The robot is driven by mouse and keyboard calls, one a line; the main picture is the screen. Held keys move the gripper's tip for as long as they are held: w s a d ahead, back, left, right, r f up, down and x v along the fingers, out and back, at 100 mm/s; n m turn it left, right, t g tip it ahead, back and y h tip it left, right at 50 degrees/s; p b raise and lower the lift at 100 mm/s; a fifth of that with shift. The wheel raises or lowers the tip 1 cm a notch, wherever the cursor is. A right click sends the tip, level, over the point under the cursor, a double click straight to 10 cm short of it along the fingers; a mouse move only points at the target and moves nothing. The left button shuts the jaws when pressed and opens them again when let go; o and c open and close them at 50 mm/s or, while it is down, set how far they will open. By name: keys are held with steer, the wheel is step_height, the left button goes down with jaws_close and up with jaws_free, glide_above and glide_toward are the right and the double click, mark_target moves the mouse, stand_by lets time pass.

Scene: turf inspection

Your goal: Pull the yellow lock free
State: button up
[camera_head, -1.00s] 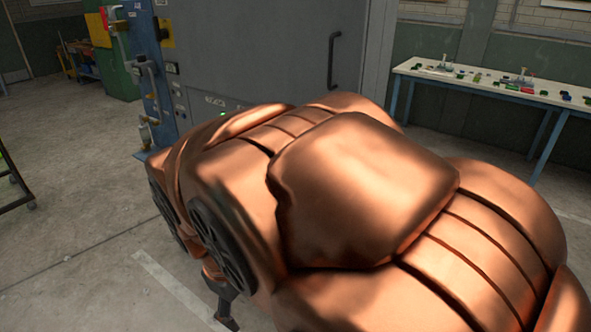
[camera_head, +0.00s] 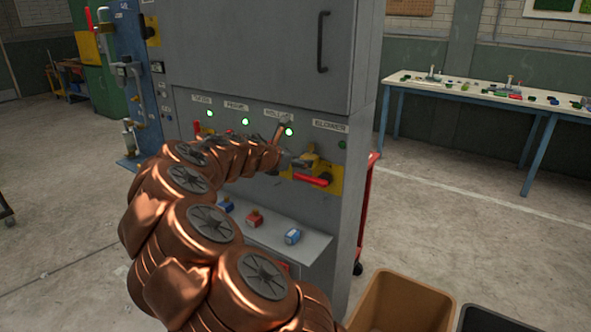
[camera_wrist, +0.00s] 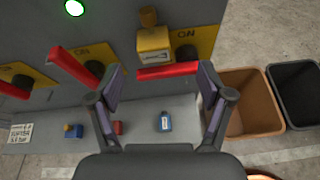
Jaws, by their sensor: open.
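The yellow lock (camera_head: 309,158) hangs on the rightmost switch of the grey cabinet, under the BLOWER label, above a red handle (camera_head: 312,179). In the wrist view the lock (camera_wrist: 153,42) is a yellow block with a brownish knob above it, just over the red handle (camera_wrist: 168,70). In the head view my gripper (camera_head: 298,162) is small and just left of the lock; contact cannot be told there.
A shelf (camera_head: 285,235) below the switches holds small blue and red padlocks. Other red handles (camera_wrist: 73,68) sit to the left. A tan bin (camera_head: 405,302) and a black bin (camera_head: 485,318) stand on the floor at right. A workbench (camera_head: 470,88) stands behind.

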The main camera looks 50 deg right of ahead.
mark_target(307, 158)
steer(key=shift+n, duration=0.7)
steer(key=shift+w+f+x, duration=0.1)
steer(key=shift+w+x, duration=0.05)
steer(key=shift+x, duration=1.45)
steer(key=shift+w+f+x, duration=0.1)
steer(key=shift+w+x, duration=0.05)
steer(key=shift+x, duration=1.45)
steer(key=shift+w+f+x, duration=0.1)
steer(key=shift+w+x, duration=0.1)
steer(key=shift+x, duration=1.45)
steer(key=shift+a, duration=0.1)
steer(key=c, duration=1.3)
steer(key=o, duration=0.7)
steer(key=shift+r, duration=0.1)
steer(key=c, duration=0.6)
steer(key=shift+a+p, duration=0.3)
steer(key=shift+a, duration=0.1)
steer(key=shift+c, duration=0.2)
steer(key=shift+a+p, duration=0.45)
steer(key=shift+a, duration=1.1)
